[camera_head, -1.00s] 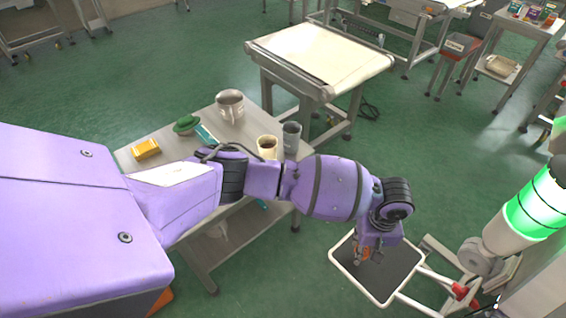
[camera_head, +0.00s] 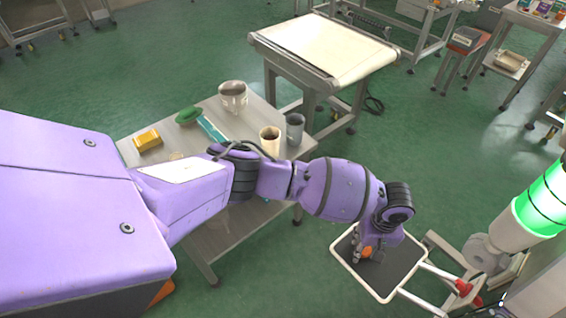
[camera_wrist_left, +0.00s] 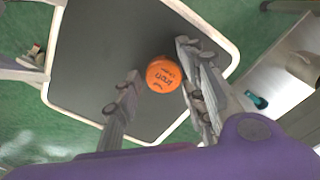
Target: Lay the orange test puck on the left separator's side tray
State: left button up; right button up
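The orange test puck (camera_head: 367,252) lies on the dark surface of the side tray (camera_head: 397,262), which has a pale rim. In the left wrist view the puck (camera_wrist_left: 164,74) shows its round lettered face, with the tray (camera_wrist_left: 95,50) behind it. My left gripper (camera_head: 364,246) is low over the tray at the puck. In the left wrist view its fingers (camera_wrist_left: 158,65) are spread apart. The puck is between their tips, close to the right finger, with a gap to the left one. Whether a finger touches it I cannot tell. My right gripper is not in view.
A grey table (camera_head: 215,245) under my left arm holds a yellow box (camera_head: 147,140), a green item (camera_head: 189,116) and several cups. A white-topped conveyor (camera_head: 335,50) stands behind. A green-lit column (camera_head: 545,205) stands right of the tray.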

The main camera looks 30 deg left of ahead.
aim_at(367, 249)
pick_arm(q)
jog(key=shift+w+r, duration=0.1)
jog(key=shift+r, duration=0.1)
notch_tip(367, 249, up, 12)
jog(key=f+p, duration=0.1)
jog(key=p, duration=0.1)
jog(key=s+d+f+m+t+h, duration=0.3)
jog(key=s+d+f+h, duration=0.4)
jog(key=s, duration=0.4)
jog(key=s+a+f+m+t+y, duration=0.1)
jog(key=s+a+f+y, duration=0.1)
jog(key=s+a, duration=0.4)
jog(key=s+a+f+m+t+y, duration=0.1)
jog(key=s+a+f+t+y, duration=0.1)
jog(key=s+a, duration=0.5)
jog(key=s+a+f+t+y, duration=0.2)
jog(key=s+a, duration=0.4)
jog(key=a, duration=0.9)
jog(key=shift+s+f+m+y, duration=0.2)
jog(key=shift+m+y, duration=0.2)
jog(key=shift+y, duration=0.2)
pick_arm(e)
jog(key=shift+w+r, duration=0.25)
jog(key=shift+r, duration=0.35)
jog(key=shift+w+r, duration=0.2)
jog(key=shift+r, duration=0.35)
